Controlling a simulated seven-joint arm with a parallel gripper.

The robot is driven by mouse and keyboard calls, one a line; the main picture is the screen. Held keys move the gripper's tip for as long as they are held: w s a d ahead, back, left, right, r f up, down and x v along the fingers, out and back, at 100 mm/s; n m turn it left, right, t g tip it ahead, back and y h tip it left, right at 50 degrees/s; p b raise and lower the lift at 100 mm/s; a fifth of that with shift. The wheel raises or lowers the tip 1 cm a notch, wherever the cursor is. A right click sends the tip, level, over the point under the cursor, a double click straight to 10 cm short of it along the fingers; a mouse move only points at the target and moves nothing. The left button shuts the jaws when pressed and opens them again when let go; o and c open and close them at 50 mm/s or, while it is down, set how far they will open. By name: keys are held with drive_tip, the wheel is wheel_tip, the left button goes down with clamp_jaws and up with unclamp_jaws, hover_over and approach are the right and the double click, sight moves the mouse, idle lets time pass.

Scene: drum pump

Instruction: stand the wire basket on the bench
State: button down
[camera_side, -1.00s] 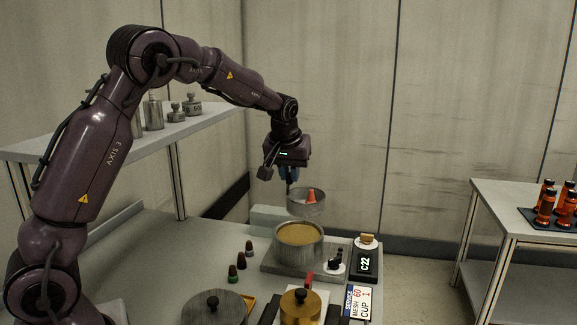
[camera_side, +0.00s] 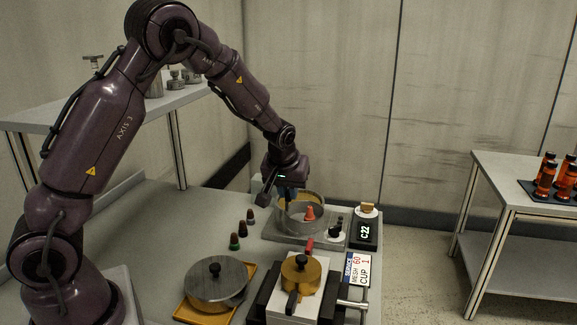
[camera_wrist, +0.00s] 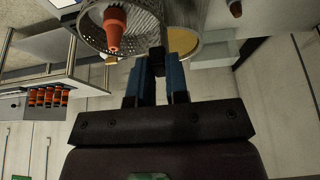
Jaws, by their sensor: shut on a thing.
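The wire basket (camera_side: 308,221) is a round mesh cup with an orange stopper-like piece (camera_side: 310,212) inside. In the wrist view the basket (camera_wrist: 149,31) hangs at the top, with the orange piece (camera_wrist: 114,30) in it. My gripper (camera_side: 289,196) is shut on the basket's hanger at its side; the blue fingers (camera_wrist: 158,62) show in the wrist view. The basket overlaps a round metal pot (camera_side: 319,197) with a tan inside, on a grey slab. I cannot tell whether the basket is inside the pot or just in front of it. The basket's underside is hidden.
The bench (camera_side: 195,243) has clear room at its left. A side table (camera_side: 500,165) is at the right.

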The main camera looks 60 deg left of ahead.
sight(287, 220)
drive_tip(key=shift+f, duration=3.3)
drive_tip(key=shift+f, duration=0.15)
drive_tip(key=shift+f, duration=0.5)
drive_tip(key=shift+f, duration=0.55)
drive_tip(key=shift+s+f, duration=0.15)
drive_tip(key=shift+f, duration=0.3)
drive_tip(key=shift+s+d+f, duration=0.2)
drive_tip(key=shift+s+f, duration=0.05)
drive_tip(key=shift+f, duration=0.1)
drive_tip(key=shift+d+f, duration=0.1)
drive_tip(key=shift+f, duration=0.25)
